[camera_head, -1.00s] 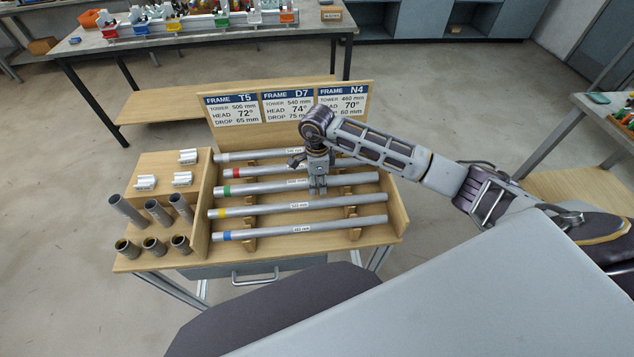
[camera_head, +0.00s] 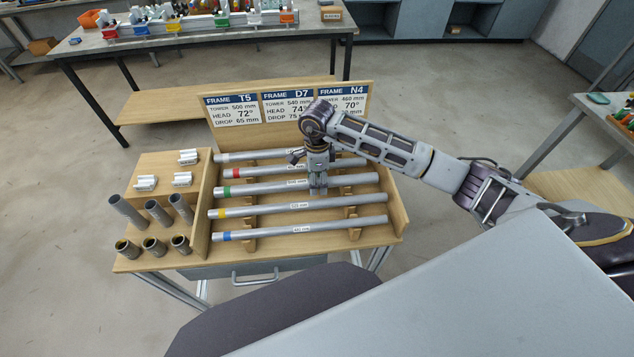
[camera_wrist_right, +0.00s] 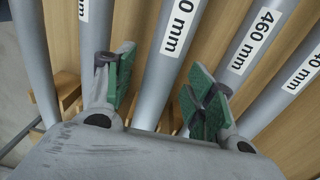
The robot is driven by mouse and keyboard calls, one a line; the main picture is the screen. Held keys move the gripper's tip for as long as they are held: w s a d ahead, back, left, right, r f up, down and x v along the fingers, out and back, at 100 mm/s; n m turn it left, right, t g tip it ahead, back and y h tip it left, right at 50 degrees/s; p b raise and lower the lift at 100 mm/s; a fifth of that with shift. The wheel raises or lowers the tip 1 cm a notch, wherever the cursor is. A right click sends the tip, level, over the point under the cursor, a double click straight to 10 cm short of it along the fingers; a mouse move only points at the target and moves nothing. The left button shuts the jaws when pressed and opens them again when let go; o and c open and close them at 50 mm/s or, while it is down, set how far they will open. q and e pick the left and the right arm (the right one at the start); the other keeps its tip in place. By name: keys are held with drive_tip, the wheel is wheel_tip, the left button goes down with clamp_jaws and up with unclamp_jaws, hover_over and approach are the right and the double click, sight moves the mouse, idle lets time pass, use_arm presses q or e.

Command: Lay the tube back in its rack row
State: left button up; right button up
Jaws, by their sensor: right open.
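Five grey tubes lie side by side across the wooden rack (camera_head: 398,212), each with a coloured band at its left end. The middle one, the green-banded tube (camera_head: 262,188), lies in its row, parallel to the others. In the right wrist view my right gripper (camera_wrist_right: 158,98) is open, with one green-padded finger to each side of the middle tube (camera_wrist_right: 172,60). I cannot tell how far the fingertips reach down beside it. My left gripper is not in view.
The yellow-banded tube (camera_head: 265,209) and blue-banded tube (camera_head: 268,232) lie nearer me; the red-banded tube (camera_head: 265,172) and white-banded tube (camera_head: 250,155) lie behind. A sign board (camera_head: 290,135) stands at the back. Short upright pipes (camera_head: 160,212) stand at the left.

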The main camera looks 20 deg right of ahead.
wheel_tip(320, 180, up, 11)
drive_tip(key=shift+w+f, duration=0.2)
drive_tip(key=shift+w, duration=0.05)
idle(0.3)
drive_tip(key=shift+d+f, duration=0.1)
idle(0.6)
